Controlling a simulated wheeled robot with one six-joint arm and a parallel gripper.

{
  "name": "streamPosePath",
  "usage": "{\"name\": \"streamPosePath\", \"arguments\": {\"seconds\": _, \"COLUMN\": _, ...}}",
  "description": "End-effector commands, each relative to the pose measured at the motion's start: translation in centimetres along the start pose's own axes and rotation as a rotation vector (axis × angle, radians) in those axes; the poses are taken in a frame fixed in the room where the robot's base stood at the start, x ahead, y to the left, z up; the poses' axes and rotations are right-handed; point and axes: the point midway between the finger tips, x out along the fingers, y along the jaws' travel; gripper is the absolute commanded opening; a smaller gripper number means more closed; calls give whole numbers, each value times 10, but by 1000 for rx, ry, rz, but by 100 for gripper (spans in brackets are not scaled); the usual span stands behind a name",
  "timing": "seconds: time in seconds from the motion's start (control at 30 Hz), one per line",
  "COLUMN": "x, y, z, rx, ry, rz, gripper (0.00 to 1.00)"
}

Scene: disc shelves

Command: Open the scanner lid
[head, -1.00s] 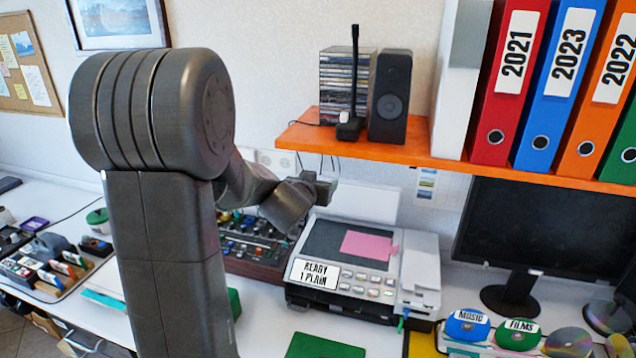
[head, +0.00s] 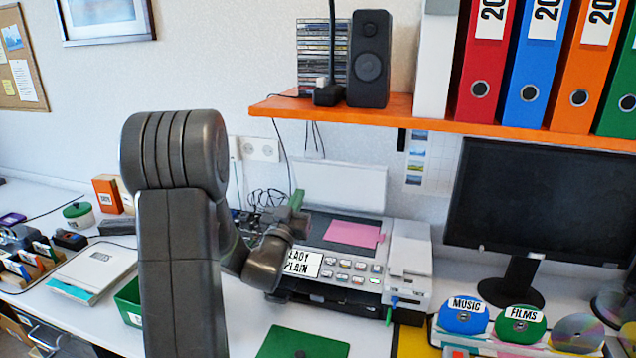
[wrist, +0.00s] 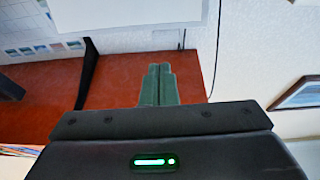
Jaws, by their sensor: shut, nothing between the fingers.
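The scanner (head: 345,262) stands on the desk, with a button panel and a label that is partly hidden by my arm. Its dark glass (head: 330,230) is uncovered and a pink paper (head: 352,233) lies on it. The white lid (head: 342,187) stands upright at the scanner's back. My gripper (head: 297,199) is above the scanner's left rear, near the lid's lower left in the picture; contact cannot be told. In the wrist view, the green fingers (wrist: 158,84) are together and empty. A white panel there (wrist: 125,12), probably the lid, lies beyond them.
An orange shelf (head: 450,122) with a speaker (head: 368,60) and binders overhangs the scanner's back. A monitor (head: 540,205) stands to the right. Labelled discs (head: 463,316) sit at the front right. A green mat (head: 300,343) lies in front.

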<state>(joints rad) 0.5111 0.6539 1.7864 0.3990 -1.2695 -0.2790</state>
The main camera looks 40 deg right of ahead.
Motion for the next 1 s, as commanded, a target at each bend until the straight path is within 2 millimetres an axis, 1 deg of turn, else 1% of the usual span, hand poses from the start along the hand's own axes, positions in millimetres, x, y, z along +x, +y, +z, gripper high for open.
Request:
{"name": "streamPosePath", "arguments": {"seconds": 0.03, "x": -5, "y": -4, "z": 8, "rx": 6, "ry": 22, "rz": -8, "gripper": 0}}
{"name": "streamPosePath", "arguments": {"seconds": 0.17, "x": -7, "y": -8, "z": 6, "rx": 16, "ry": 57, "rz": -19, "gripper": 0}}
{"name": "streamPosePath", "arguments": {"seconds": 0.27, "x": -1, "y": -8, "z": 3, "rx": 18, "ry": 63, "rz": -19, "gripper": 0}}
{"name": "streamPosePath", "arguments": {"seconds": 0.37, "x": 13, "y": -8, "z": 1, "rx": 18, "ry": 63, "rz": -18, "gripper": 0}}
{"name": "streamPosePath", "arguments": {"seconds": 0.6, "x": 64, "y": -9, "z": -3, "rx": 17, "ry": 63, "rz": -17, "gripper": 0}}
{"name": "streamPosePath", "arguments": {"seconds": 0.8, "x": 103, "y": -10, "z": -5, "rx": 17, "ry": 62, "rz": -18, "gripper": 0}}
{"name": "streamPosePath", "arguments": {"seconds": 0.9, "x": 116, "y": -10, "z": -5, "rx": 16, "ry": 61, "rz": -19, "gripper": 0}}
{"name": "streamPosePath", "arguments": {"seconds": 1.0, "x": 125, "y": -10, "z": -5, "rx": 17, "ry": 61, "rz": -19, "gripper": 0}}
